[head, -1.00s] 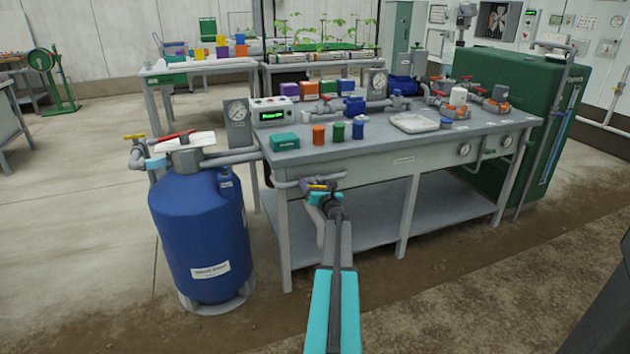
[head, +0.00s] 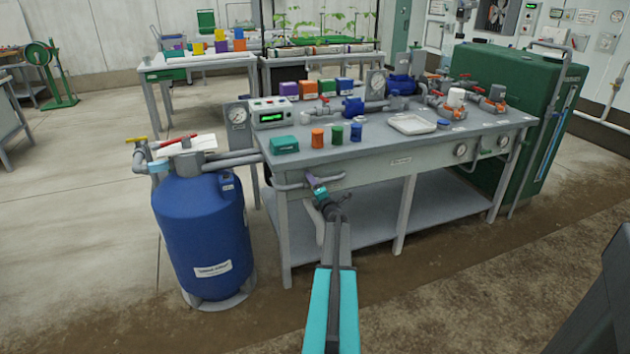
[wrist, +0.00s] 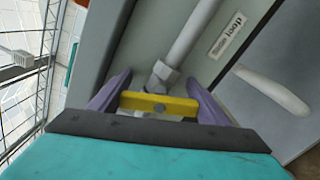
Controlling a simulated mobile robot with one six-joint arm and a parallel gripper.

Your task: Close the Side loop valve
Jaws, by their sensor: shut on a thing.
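The Side loop valve has a yellow handle (wrist: 160,103), seen close up in the wrist view. The handle lies roughly crosswise to this pipe in the picture. My gripper (wrist: 158,92) has its two purple fingers at the two ends of the handle, shut on it. In the head view my gripper (head: 317,188) is at the front left corner of the bench, tilted, and mostly hides the handle. The valve body is largely hidden.
The grey bench (head: 385,168) stands just beyond my gripper, with a leg and lower shelf beneath. A blue tank (head: 205,235) with a red lever (head: 178,141) on top stands to the left. Open floor lies in front. A pale rounded bar (wrist: 272,88) is right of the handle.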

